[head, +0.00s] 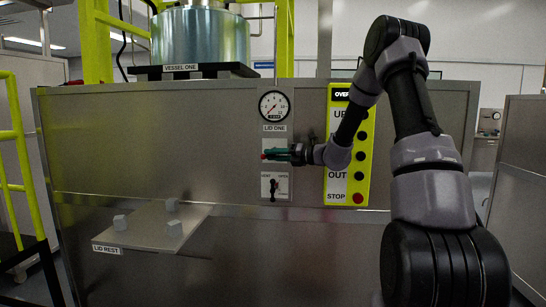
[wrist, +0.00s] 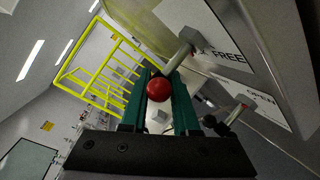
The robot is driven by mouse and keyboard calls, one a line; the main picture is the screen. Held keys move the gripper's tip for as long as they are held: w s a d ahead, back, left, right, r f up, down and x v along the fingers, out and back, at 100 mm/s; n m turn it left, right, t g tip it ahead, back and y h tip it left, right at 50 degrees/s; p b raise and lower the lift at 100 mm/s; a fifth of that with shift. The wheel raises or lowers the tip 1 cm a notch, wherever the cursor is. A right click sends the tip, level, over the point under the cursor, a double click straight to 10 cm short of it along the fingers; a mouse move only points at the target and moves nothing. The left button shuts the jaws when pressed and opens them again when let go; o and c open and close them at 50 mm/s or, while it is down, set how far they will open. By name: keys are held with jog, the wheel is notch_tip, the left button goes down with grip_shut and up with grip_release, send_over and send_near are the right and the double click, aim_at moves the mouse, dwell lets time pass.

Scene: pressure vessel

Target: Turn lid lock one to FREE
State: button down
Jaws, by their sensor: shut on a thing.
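The lid lock one lever has a red ball knob (wrist: 159,89) on a grey shaft (wrist: 178,58) that runs to a pivot on the panel. In the head view the red knob (head: 264,156) shows just left of my gripper (head: 276,154), which reaches in from the right below the LID ONE label (head: 275,128). My green fingers are shut on the lever, with the knob between them in the wrist view. The word FREE (wrist: 226,55) is on a white plate beside the pivot. The other end of that plate's lettering is cut off or hidden.
A pressure gauge (head: 273,105) is above the lock. A small black lever (head: 273,188) on an OPEN plate is below it. A yellow button panel (head: 348,145) stands close on the right, behind my arm. The lid rest (head: 190,232) juts out at lower left.

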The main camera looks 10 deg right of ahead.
jog(key=g+h, duration=0.1)
jog(key=r+n+g+h, duration=0.1)
jog(key=h, duration=0.1)
jog(key=shift+w+a+r+h, duration=0.1)
jog(key=shift+w+a+h, duration=0.1)
jog(key=shift+h, duration=0.1)
jog(key=shift+s+a+n+g+h, duration=0.1)
jog(key=shift+n+g+h, duration=0.4)
jog(key=shift+h, duration=0.6)
jog(key=g+h, duration=0.1)
jog(key=h, duration=0.2)
jog(key=shift+a+n+g, duration=0.1)
jog(key=shift+n+g, duration=0.2)
jog(key=shift+f+g+h, duration=0.2)
jog(key=shift+g+h, duration=0.3)
jog(key=shift+h, duration=1.1)
jog(key=c, duration=0.8)
grip_release()
jog(key=shift+c, duration=0.2)
jog(key=shift+f, duration=0.1)
jog(key=shift+d+f+h, duration=0.1)
jog(key=shift+d+h, duration=0.1)
jog(key=shift+h, duration=0.1)
